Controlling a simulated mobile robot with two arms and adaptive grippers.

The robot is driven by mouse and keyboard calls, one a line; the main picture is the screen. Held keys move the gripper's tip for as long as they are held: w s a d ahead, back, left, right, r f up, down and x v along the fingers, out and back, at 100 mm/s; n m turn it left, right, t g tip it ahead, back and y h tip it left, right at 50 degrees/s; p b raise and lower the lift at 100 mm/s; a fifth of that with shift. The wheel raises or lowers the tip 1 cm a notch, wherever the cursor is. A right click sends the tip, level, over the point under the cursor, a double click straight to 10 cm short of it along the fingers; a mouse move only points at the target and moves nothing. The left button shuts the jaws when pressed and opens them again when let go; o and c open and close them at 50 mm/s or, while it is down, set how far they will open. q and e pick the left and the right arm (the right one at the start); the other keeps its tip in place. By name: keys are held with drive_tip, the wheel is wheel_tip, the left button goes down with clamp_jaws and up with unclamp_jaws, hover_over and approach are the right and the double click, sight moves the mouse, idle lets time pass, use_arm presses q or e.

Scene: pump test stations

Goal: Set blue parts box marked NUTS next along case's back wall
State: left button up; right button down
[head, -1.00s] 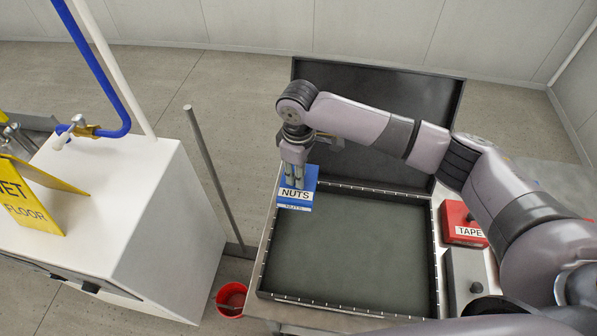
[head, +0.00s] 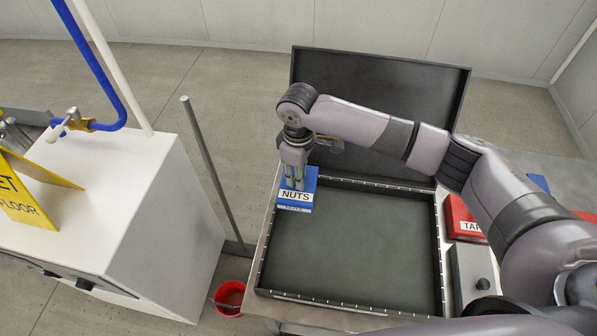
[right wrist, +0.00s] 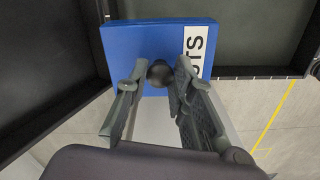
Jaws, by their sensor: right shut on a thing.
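The blue parts box (head: 297,198) marked NUTS is at the back left corner of the open case (head: 443,250). It stands inside or just above the case's floor; I cannot tell if it touches. My right gripper (head: 293,182) points down and is shut on the dark round knob (right wrist: 160,72) on top of the blue box, which also shows in the right wrist view (right wrist: 125,40). The case's dark lid (head: 385,90) stands open behind the back wall. The rest of the case's floor is empty. My left gripper is not in view.
A red box marked TAPE (head: 462,218) and a grey box with a knob (head: 474,278) stand right of the case. A white cabinet (head: 125,220) with a yellow floor sign (head: 30,200) is at left. A grey post (head: 210,170) and a red bucket (head: 229,296) stand between.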

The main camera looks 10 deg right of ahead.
drive_tip(key=shift+f, duration=0.2)
drive_tip(key=shift+f, duration=1.3)
drive_tip(key=shift+f, duration=0.4)
drive_tip(key=shift+f, duration=0.35)
drive_tip(key=shift+f+b, duration=0.3)
drive_tip(key=shift+f, duration=0.15)
idle(0.3)
drive_tip(key=c, duration=1.3)
unclamp_jaws()
